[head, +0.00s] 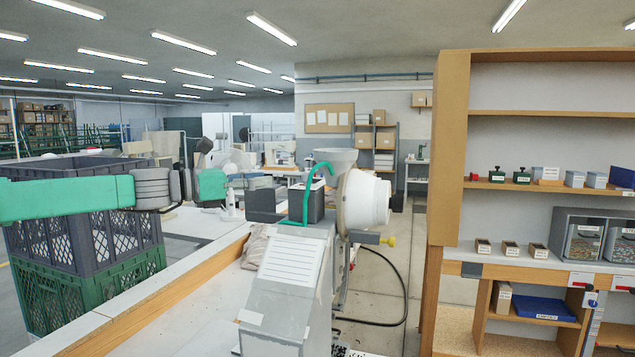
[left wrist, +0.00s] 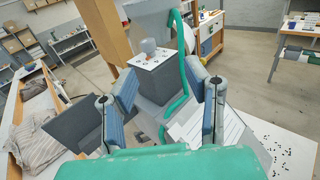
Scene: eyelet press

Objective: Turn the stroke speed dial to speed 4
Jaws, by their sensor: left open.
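The eyelet press (head: 290,265) stands on the bench in the middle of the head view, with a sloped grey front, a lined white panel and a green curved tube (head: 309,185). A dark box (head: 312,205) sits by the tube. In the left wrist view, a grey rounded piece (left wrist: 148,47) sits on a white-topped box; I cannot tell if it is the speed dial. No dial marks are readable. My right gripper is not visible.
Stacked crates (head: 85,245) stand at the left. A wooden shelf unit (head: 450,150) with small boxes stands at the right. Grey cloth (left wrist: 38,138) lies beside the press.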

